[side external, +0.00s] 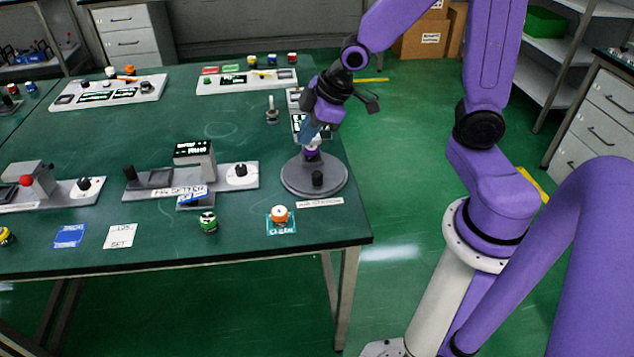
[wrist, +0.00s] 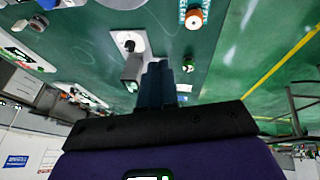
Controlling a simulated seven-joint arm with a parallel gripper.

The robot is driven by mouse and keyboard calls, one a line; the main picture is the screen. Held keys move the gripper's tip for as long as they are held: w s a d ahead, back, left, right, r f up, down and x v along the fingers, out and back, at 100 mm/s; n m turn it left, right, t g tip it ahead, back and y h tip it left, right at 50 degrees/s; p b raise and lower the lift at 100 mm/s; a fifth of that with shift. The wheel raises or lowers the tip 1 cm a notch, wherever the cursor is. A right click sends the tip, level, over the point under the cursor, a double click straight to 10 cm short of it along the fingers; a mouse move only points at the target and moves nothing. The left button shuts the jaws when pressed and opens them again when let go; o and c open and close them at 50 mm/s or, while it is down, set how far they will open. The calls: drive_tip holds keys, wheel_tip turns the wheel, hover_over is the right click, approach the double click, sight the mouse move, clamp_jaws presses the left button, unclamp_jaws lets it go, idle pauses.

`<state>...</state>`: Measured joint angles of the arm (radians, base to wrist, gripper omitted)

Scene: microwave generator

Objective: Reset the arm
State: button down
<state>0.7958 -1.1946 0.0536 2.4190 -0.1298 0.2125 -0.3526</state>
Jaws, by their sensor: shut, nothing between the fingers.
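My gripper (side external: 312,138) is over the right end of the green table in the side view, pointing down above a round grey base (side external: 330,187). Its dark blue fingers also show in the wrist view (wrist: 157,80), close together and empty. A small purple and white piece (side external: 312,153) shows just below the fingertips; I cannot tell whether they touch it. A black knob (side external: 318,178) stands on the base's front part. The base is not clearly seen in the wrist view.
An orange and white cylinder (side external: 280,214) stands on a teal pad, and a green one (side external: 208,222) stands to its left. A grey device with a knob (side external: 240,170) is left of the base. More panels (side external: 108,92) stand farther back.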

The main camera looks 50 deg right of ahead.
drive_tip(key=s+a+r+n+g, duration=0.1)
drive_tip(key=s+g, duration=0.1)
drive_tip(key=s, duration=0.9)
drive_tip(key=s+a+r+n+g+h, duration=0.1)
drive_tip(key=s+a+r+g, duration=0.1)
drive_tip(key=s, duration=0.9)
drive_tip(key=shift+s+r+n+g, duration=0.25)
drive_tip(key=shift+n+g, duration=0.05)
drive_tip(key=shift+g, duration=0.1)
